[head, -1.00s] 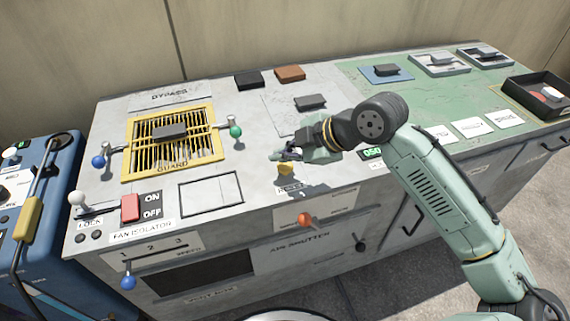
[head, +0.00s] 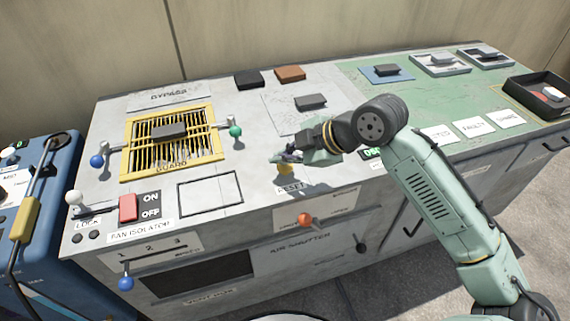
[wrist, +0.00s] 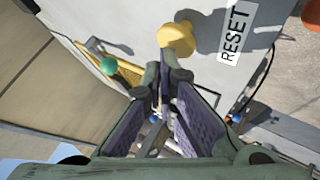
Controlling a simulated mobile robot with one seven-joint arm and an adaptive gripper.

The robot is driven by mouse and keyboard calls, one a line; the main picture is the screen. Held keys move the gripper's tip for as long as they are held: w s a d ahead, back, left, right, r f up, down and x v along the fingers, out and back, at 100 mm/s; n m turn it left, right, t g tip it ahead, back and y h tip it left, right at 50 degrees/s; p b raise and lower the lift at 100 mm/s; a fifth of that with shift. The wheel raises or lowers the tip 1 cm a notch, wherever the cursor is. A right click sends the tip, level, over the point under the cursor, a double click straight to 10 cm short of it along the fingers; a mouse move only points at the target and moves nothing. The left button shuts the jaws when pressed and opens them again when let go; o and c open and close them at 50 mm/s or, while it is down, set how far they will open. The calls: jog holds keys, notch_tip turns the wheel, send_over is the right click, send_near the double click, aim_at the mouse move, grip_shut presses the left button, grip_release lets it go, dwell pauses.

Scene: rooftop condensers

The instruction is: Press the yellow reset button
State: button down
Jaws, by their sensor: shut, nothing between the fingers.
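The yellow reset button (head: 284,169) stands on the grey worktop near its front edge, above the RESET label (head: 289,188). In the wrist view it shows as a round yellow knob (wrist: 176,39), beside the RESET label (wrist: 235,33). My gripper (head: 278,157) is shut and empty, right at the button. In the wrist view the fingertips (wrist: 164,72) lie just below the button in the picture. The gripper partly covers the button's top in the head view. I cannot tell whether the fingers touch it.
The yellow guard grille (head: 203,163) with a green knob (head: 235,131) stands left of my gripper. An orange lever knob (head: 304,219) is on the front face below the label. A dark block (head: 310,102) lies behind my gripper. A display (head: 372,153) sits to the right.

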aim_at(284, 168)
jog(key=shift+f+b, duration=0.7)
jog(key=shift+f, duration=0.1)
dwell(0.5)
jog(key=shift+r, duration=0.15)
jog(key=shift+r+p, duration=0.8)
jog(key=shift+r, duration=0.3)
jog(key=shift+r+p, duration=1.8)
jog(key=shift+r, duration=0.75)
